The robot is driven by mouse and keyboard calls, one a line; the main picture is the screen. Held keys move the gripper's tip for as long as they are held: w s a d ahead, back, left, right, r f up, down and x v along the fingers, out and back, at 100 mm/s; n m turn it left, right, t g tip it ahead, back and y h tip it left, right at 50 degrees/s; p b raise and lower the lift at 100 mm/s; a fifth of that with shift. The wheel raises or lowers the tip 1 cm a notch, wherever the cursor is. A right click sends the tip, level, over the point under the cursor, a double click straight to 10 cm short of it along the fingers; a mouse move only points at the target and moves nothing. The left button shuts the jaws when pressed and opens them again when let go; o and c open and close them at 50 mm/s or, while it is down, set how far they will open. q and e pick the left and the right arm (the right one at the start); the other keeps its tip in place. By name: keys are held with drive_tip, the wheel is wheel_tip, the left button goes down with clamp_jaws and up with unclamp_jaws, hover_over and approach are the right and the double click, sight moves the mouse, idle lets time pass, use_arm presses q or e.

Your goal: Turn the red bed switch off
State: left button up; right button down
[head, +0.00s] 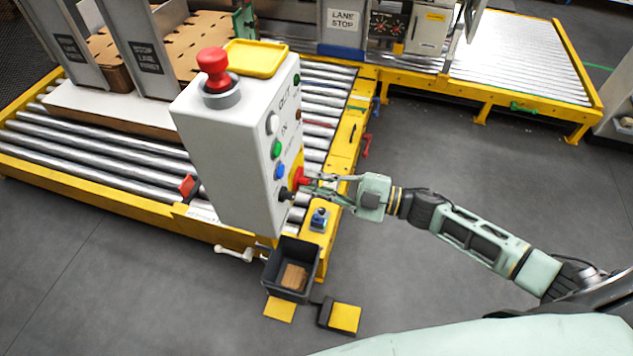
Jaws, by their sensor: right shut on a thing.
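The red switch (299,178) sits low on the right-hand face of a white control box (222,150). A yellow plate is behind it. My right gripper (310,181) reaches in from the right and is shut on the red switch. Its fingers partly cover the switch, so I cannot tell which way it is turned. A black knob (285,194) sits just left of and below it. My left gripper is not in view.
Blue (280,171), green (277,149) and white (272,123) buttons sit above the switch. A red mushroom button (213,68) and yellow tray (256,58) top the box. A roller conveyor (100,165) lies behind. A dark bin (291,268) stands below. Grey floor is clear at right.

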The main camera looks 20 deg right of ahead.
drive_tip(key=shift+f, duration=0.1)
drive_tip(key=c, duration=1.8)
unclamp_jaws()
drive_tip(key=shift+o, duration=0.2)
drive_tip(key=v, duration=1.2)
